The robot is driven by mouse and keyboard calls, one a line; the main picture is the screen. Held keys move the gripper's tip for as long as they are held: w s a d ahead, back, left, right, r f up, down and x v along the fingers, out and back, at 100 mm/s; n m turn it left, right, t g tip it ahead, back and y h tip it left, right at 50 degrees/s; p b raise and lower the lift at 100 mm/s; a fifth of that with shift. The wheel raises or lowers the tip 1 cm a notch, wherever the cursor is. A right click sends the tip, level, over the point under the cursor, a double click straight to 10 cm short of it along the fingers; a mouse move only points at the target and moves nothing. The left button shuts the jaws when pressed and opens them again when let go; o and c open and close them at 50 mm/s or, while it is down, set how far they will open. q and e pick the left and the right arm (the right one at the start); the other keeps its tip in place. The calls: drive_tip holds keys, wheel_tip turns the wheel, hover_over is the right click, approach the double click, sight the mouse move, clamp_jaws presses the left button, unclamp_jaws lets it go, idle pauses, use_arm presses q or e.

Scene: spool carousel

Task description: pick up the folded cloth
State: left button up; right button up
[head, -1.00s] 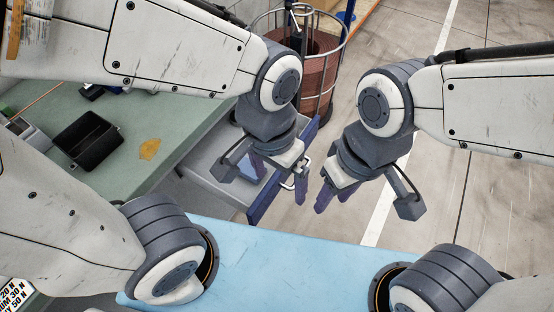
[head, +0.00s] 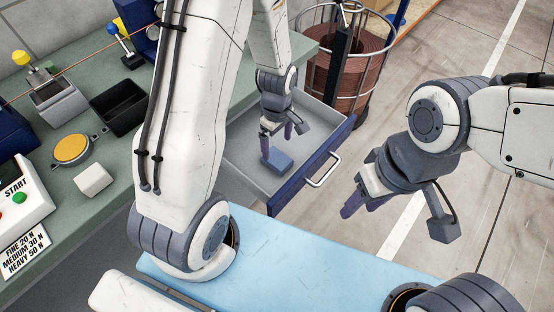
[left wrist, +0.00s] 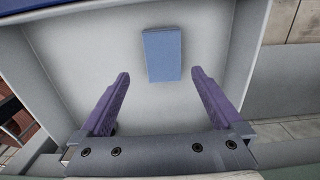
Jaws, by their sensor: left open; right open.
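The folded cloth (head: 279,161) is a small blue block-like bundle lying on the floor of the open drawer (head: 322,146). In the left wrist view the cloth (left wrist: 162,54) lies flat beyond the fingertips, roughly between their lines and a little right of centre. My left gripper (head: 277,143) is over the drawer, open and empty, fingers pointing down close to the cloth. In the left wrist view its purple fingers (left wrist: 160,74) are spread apart. My right gripper (head: 352,203) is open and empty, out over the floor to the right of the drawer.
The drawer has a silver handle (head: 323,170) on its front. Green worktop (head: 100,215) holds a black tray (head: 120,107), grey bin (head: 58,101), yellow disc (head: 72,150) and white block (head: 93,180). A wire basket (head: 367,72) with a brown drum stands behind the drawer.

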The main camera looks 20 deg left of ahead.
sight(277, 158)
use_arm(q)
drive_tip(key=f, duration=0.4)
drive_tip(key=shift+s+d+f, duration=0.15)
drive_tip(key=shift+s, duration=0.25)
drive_tip(key=shift+f, duration=0.55)
drive_tip(key=c, duration=1.3)
